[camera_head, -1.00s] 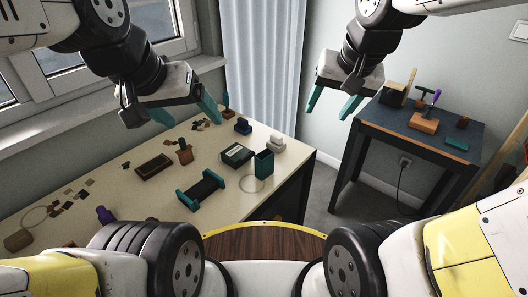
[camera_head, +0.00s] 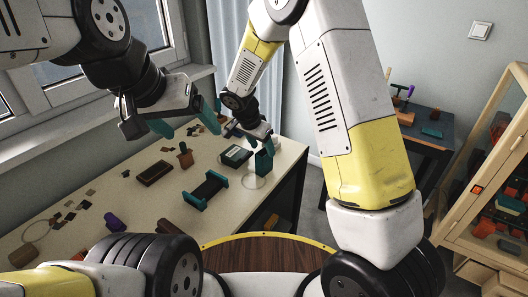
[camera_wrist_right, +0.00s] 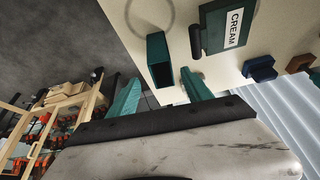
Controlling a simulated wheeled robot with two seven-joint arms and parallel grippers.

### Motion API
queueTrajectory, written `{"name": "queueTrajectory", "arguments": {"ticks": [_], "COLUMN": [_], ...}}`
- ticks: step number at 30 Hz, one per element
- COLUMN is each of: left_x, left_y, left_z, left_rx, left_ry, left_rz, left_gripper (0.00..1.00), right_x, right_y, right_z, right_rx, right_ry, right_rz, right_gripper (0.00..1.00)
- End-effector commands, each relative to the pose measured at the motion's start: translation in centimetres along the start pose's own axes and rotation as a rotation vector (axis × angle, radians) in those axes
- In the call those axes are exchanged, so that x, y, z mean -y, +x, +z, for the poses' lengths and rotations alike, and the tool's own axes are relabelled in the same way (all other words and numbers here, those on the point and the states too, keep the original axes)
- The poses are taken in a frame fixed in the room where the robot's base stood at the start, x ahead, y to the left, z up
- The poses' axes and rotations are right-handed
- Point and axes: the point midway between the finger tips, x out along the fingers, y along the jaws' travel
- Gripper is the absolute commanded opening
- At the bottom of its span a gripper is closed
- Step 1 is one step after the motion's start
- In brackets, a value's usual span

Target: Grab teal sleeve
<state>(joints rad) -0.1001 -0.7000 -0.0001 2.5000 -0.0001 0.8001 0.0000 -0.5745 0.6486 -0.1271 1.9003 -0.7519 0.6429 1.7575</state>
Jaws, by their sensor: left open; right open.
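The teal sleeve (camera_head: 264,162) is an upright, open-topped rectangular tube near the right edge of the cream table. In the right wrist view the sleeve (camera_wrist_right: 158,50) shows its hollow end, just ahead of the gap between my right fingers. My right gripper (camera_wrist_right: 160,82) is open and empty. In the head view my right gripper (camera_head: 249,136) is close above the sleeve, and contact cannot be told.
On the cream table (camera_head: 140,215) a black-and-teal holder (camera_head: 206,190), a brown tray (camera_head: 154,172) and a box labelled CREAM (camera_wrist_right: 227,25) lie near the sleeve. A thin ring (camera_head: 254,182) lies by its base. A blue side table (camera_head: 432,130) and wooden shelf (camera_head: 455,190) stand right.

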Motion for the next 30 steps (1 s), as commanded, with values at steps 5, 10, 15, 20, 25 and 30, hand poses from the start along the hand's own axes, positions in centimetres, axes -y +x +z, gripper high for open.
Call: {"name": "queueTrajectory", "arguments": {"ticks": [5, 10, 15, 20, 25, 30], "left_x": [0.0, 0.0, 0.0, 0.0, 0.0, 0.0], "left_y": [0.0, 0.0, 0.0, 0.0, 0.0, 0.0], "left_z": [0.0, 0.0, 0.0, 0.0, 0.0, 0.0], "left_rx": [0.0, 0.0, 0.0, 0.0, 0.0, 0.0], "left_ry": [0.0, 0.0, 0.0, 0.0, 0.0, 0.0], "left_rz": [0.0, 0.0, 0.0, 0.0, 0.0, 0.0], "left_gripper": [0.81, 0.81, 0.81, 0.81, 0.81, 0.81], "right_x": [0.1, 0.2, 0.4, 0.4, 0.4, 0.4], "right_y": [1.8, 3.8, 6.4, 7.8, 8.0, 8.0], "right_z": [0.1, 0.2, 0.2, 0.1, 0.1, 0.1], "right_rx": [-0.002, -0.001, 0.0, -0.001, -0.001, -0.001], "right_ry": [0.005, 0.004, 0.005, 0.005, 0.005, 0.005], "right_rz": [0.003, 0.003, 0.004, 0.003, 0.001, 0.001], "right_gripper": [0.58, 0.58, 0.58, 0.58, 0.58, 0.39]}}
